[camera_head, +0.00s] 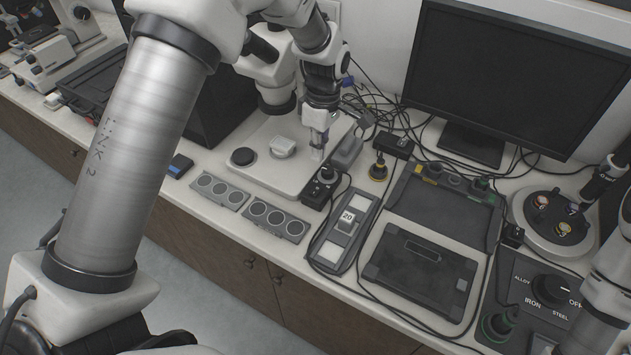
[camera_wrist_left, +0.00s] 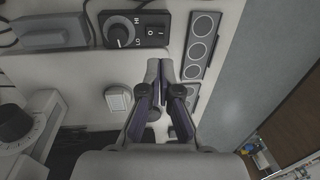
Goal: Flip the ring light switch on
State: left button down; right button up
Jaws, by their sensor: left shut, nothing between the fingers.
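The ring light control box (camera_head: 321,187) is a small black box at the front right of the microscope's pale base. In the left wrist view the box (camera_wrist_left: 137,29) sits at the top, with a round knob and a black rocker switch (camera_wrist_left: 155,30) marked I and O. I cannot tell which way the rocker is pressed. My left gripper (camera_head: 318,148) points down over the microscope base, just behind the box in the head view. In the left wrist view its fingertips (camera_wrist_left: 160,66) are together, empty, and appear apart from the box. My right gripper is out of view.
The microscope (camera_head: 275,75) stands behind, with a white block (camera_head: 283,146) on its base (camera_head: 262,172). Grey trays with round wells (camera_head: 275,219) lie in front. A grey block (camera_head: 346,152) and cables crowd the right side. A monitor (camera_head: 515,75) stands at the back right.

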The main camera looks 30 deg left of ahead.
aim_at(313, 193)
pick_arm(q)
jog(key=f+p, duration=0.1)
jog(key=f, duration=0.2)
jog(key=s+f+p, duration=0.1)
jog(key=f, duration=0.2)
jog(key=f+p, duration=0.1)
jog(key=f, duration=0.2)
jog(key=shift+s+a+f, duration=0.1)
jog(key=shift+s+f, duration=0.15)
jog(key=shift+f, duration=0.45)
jog(key=shift+s, duration=0.1)
jog(key=shift+s+f+b, duration=0.15)
jog(key=shift+f+b, duration=0.3)
jog(key=shift+f, duration=0.05)
jog(key=shift+r, duration=0.3)
